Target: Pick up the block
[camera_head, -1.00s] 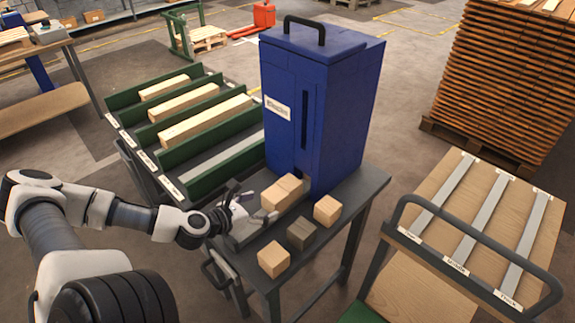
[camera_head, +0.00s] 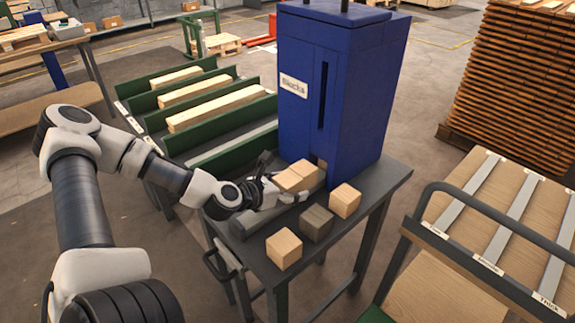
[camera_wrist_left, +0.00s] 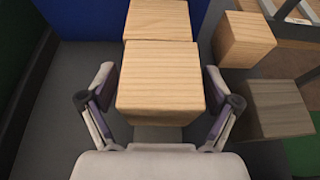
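A light wooden block (camera_wrist_left: 160,78) lies between the two spread fingers of my left gripper (camera_wrist_left: 159,105) in the left wrist view. Gaps show between each finger and the block's sides. A second block (camera_wrist_left: 158,20) sits right behind it, toward the blue dispenser. In the head view the front block (camera_head: 289,182) sits at the dispenser's outlet, with my left gripper (camera_head: 270,192) low around its near end. My right gripper is not in view.
The blue dispenser (camera_head: 335,80) stands on a dark table (camera_head: 372,187). Loose on the table are a pale block (camera_head: 344,201), a grey-brown block (camera_head: 317,222) and another pale block (camera_head: 284,248). A green-sided rack (camera_head: 214,147) with beams stands at left.

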